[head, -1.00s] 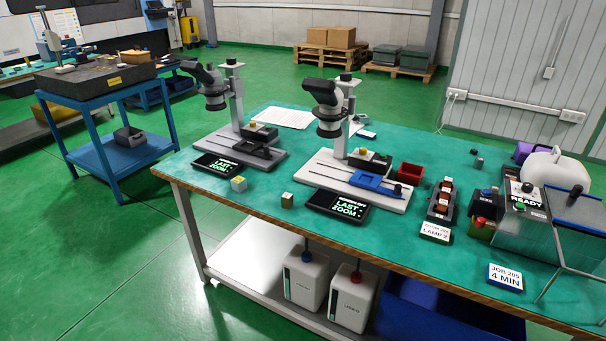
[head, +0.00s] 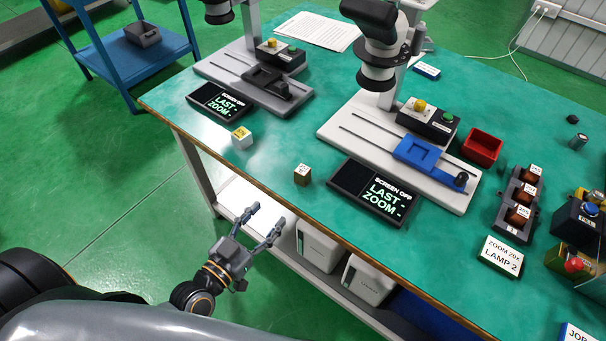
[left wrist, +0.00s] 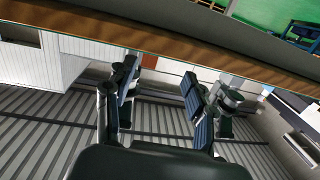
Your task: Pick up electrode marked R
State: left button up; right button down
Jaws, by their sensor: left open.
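Two small blocks stand near the table's front edge in the head view. One is a pale block with a yellow mark (head: 241,137), the other a brown block with a white top (head: 302,174). A dark rack (head: 503,219) at the right holds copper-brown pieces with white labels (head: 518,214). The letters are too small to read, so I cannot tell which thing bears an R. My left gripper (head: 266,220) is open and empty, in front of the table's edge. The left wrist view shows its spread fingers (left wrist: 160,74) beneath the wooden edge. My right gripper is not in view.
A second stand (head: 222,65) is farther left. A red bin (head: 482,147) is at the right. The wooden table edge (left wrist: 110,42) runs above my left fingers.

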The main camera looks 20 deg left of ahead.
aim_at(299, 174)
pick_arm(q)
jog(key=shift+t, duration=0.4)
jog(key=w+d+r, duration=0.1)
jog(key=w, duration=0.1)
jog(key=w+r, duration=0.1)
jog(key=w, duration=0.1)
jog(key=w+d+r+p, duration=0.1)
jog(key=w+r, duration=0.1)
jog(key=w, duration=0.1)
jog(key=shift+d, duration=0.3)
jog(key=x, duration=0.6)
jog(key=shift+w+d+f+p, duration=0.1)
jog(key=shift+d+f+p, duration=0.05)
jog(key=shift+d+p, duration=0.2)
grip_shut()
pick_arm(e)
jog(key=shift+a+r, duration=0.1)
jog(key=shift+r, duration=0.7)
